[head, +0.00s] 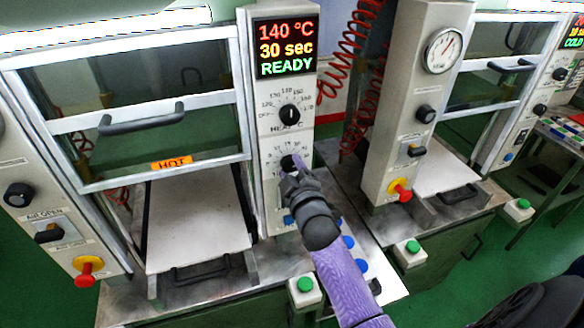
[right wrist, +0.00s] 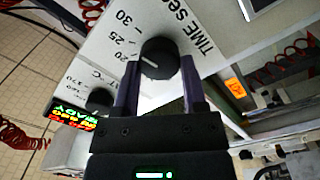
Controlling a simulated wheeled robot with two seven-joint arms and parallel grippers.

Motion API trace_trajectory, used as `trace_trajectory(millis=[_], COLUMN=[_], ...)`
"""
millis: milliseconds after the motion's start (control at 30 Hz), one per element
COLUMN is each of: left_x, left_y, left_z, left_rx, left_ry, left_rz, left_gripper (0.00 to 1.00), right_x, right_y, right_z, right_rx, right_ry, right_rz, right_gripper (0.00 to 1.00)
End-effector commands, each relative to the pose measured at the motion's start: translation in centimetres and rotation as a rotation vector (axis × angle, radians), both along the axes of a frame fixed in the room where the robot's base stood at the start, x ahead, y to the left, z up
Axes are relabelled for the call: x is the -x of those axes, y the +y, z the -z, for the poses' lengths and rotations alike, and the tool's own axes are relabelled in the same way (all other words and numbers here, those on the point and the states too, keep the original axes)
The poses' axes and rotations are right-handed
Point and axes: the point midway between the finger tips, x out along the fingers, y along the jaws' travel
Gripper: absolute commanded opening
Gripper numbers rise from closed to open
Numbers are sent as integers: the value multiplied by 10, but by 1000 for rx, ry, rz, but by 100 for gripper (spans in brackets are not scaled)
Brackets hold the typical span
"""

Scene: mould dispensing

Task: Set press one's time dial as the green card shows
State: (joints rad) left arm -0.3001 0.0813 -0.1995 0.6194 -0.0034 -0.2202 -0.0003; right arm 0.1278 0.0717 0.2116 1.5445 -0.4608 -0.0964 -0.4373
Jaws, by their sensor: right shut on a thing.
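The time dial (right wrist: 161,57) is a black round knob on a white panel marked "TIME sec", with 20, 25 and 30 near it. Its white pointer line faces the side with these numbers; the exact value is hard to read. In the head view the dial (head: 290,162) sits below the heat dial (head: 289,113). My right gripper (head: 294,168) reaches it from below right; in the wrist view its two purple fingers (right wrist: 159,66) are on either side of the knob, shut on it. The display (head: 286,48) reads 140 °C, 30 sec, READY. No green card is recognisable. My left gripper is out of view.
The left press has a raised glass guard (head: 135,110) with an orange HOT label (head: 171,163) and a pale plate (head: 197,215) below. Green buttons (head: 305,284) and a red coiled hose (head: 362,75) are nearby. A second press panel (head: 405,130) stands to the right.

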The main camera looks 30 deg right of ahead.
Motion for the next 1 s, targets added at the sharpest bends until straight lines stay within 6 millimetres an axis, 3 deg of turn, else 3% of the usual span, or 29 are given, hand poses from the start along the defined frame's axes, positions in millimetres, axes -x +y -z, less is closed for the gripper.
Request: trace_trajectory(millis=[400, 933, 967, 1000], left_x=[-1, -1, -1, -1], left_y=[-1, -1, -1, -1], left_z=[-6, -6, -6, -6], left_rx=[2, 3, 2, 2], left_ry=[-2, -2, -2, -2], left_rz=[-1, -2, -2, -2], left_gripper=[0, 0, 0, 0], right_x=[0, 0, 0, 0], right_y=[0, 0, 0, 0], right_z=[-1, 0, 0, 0], right_rx=[-150, -168, -168, -168], right_ry=[-38, -41, -41, -41], right_rz=[0, 0, 0, 0], right_gripper=[0, 0, 61, 69])
